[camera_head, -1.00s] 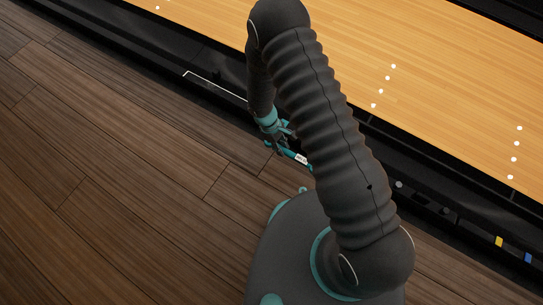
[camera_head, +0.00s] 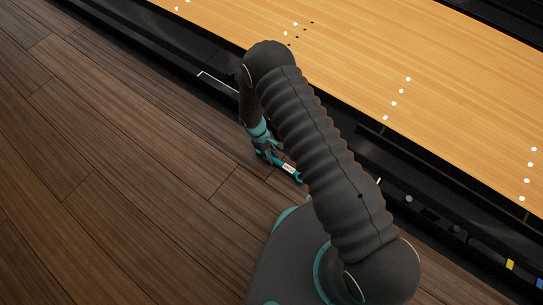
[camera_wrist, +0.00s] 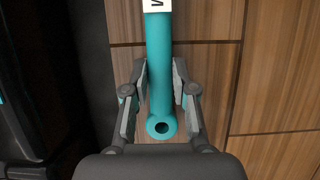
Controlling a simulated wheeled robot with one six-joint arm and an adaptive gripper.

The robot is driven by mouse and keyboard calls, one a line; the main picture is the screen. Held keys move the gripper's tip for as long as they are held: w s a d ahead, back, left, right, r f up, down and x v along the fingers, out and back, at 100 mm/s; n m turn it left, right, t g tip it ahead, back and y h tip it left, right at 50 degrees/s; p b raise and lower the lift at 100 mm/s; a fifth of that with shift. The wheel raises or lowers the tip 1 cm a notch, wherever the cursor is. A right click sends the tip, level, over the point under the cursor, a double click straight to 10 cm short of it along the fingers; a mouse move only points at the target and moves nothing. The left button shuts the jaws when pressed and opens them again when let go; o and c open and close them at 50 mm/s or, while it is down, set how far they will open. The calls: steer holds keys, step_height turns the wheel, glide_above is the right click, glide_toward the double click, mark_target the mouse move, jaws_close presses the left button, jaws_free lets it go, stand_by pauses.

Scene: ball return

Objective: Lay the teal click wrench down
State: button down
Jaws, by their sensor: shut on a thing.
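The teal click wrench (camera_wrist: 161,70) has a white label with dark lettering near the top of the wrist view and a round end with a dark hole at the bottom. My gripper (camera_wrist: 160,85) is shut on it, with one grey finger on each side of the handle. In the head view the wrench (camera_head: 293,171) extends right and down from my gripper (camera_head: 266,155), low over or at the wooden floor. I cannot tell whether it touches the floor. Part of its far end is hidden behind my arm.
Brown plank floor (camera_head: 110,180) lies open to the left. A dark gutter (camera_head: 190,60) runs along the light wooden lane (camera_head: 370,70). In the wrist view a black edge (camera_wrist: 80,60) stands close at left.

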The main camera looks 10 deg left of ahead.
steer(key=c, duration=0.9)
jaws_free()
steer(key=shift+c, duration=0.2)
steer(key=v, duration=1.3)
steer(key=shift+a+r+p, duration=0.2)
steer(key=shift+p, duration=0.25)
